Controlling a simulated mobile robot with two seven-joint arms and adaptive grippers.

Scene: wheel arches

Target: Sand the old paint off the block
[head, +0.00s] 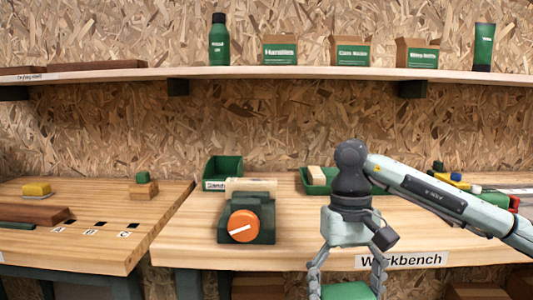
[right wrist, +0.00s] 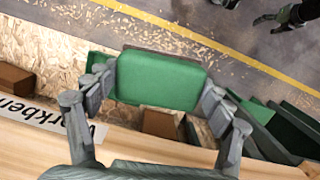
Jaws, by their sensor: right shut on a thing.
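My right gripper (head: 347,283) hangs low in front of the workbench's front edge in the head view. It is shut on a green block with a brown edge, seemingly the sanding block (head: 347,291). In the right wrist view the green block (right wrist: 160,80) sits between both fingers, clear of the bench. A pale wooden block (head: 250,185) lies at the green vise (head: 245,212) with the orange knob, partly hidden by it. No paint can be made out on it. A small dark claw shape (right wrist: 275,20) in the right wrist view may be my left gripper; its fingers are unclear.
The workbench (head: 300,235) has bare wood right of the vise. Green bins (head: 222,170) stand behind it. The left bench (head: 80,240) holds a yellow block (head: 37,189), a small green-topped wooden block (head: 145,189) and labelled slots. A shelf (head: 290,72) above carries boxes and bottles.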

